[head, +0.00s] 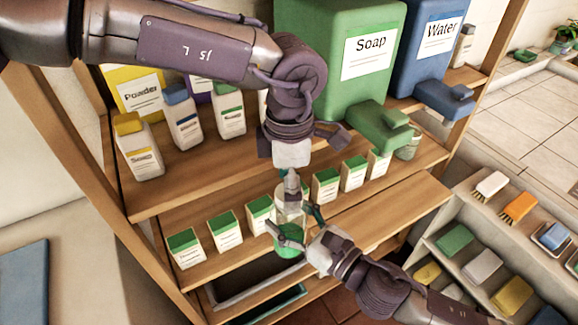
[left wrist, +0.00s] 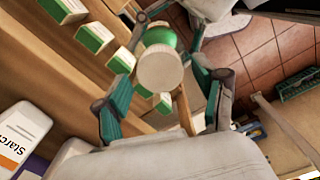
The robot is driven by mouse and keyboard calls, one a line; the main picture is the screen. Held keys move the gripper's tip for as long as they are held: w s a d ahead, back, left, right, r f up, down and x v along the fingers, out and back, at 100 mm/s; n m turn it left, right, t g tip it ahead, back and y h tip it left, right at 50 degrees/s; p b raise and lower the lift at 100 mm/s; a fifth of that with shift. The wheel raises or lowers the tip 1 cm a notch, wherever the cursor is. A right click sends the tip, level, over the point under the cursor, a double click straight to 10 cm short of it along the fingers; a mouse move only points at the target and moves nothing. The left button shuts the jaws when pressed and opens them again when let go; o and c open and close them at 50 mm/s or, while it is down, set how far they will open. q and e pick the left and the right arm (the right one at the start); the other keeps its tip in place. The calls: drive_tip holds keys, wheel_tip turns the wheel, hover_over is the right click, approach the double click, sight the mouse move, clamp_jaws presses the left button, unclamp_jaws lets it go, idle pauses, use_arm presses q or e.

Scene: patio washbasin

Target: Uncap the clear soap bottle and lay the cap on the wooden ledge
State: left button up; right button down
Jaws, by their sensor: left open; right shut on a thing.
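The clear soap bottle (head: 290,239) with green content is upright in front of the shelf, held from the right by my right gripper (head: 295,226). In the left wrist view, its pale round cap (left wrist: 160,69) faces me, with the green of the bottle (left wrist: 158,38) behind it. My left gripper (head: 292,186) is above the bottle top, pointing down. Its open teal fingers show on either side of the cap in the left wrist view (left wrist: 168,105), apart from it. The wooden ledge (head: 372,222) is right of the bottle, bare.
Several green-topped boxes (head: 225,230) line the shelf behind the bottle. A large green soap jug (head: 335,95) and a blue water jug (head: 425,65) stand higher up. A rack of brushes and sponges (head: 480,225) is at right.

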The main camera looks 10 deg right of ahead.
use_arm(q)
drive_tip(key=shift+f, duration=0.5)
drive_tip(key=shift+c, duration=0.2)
drive_tip(key=c, duration=1.2)
drive_tip(key=shift+o, duration=0.2)
drive_tip(key=n, duration=0.6)
drive_tip(key=shift+r, duration=0.15)
drive_tip(key=shift+r, duration=1)
drive_tip(key=shift+r, duration=2)
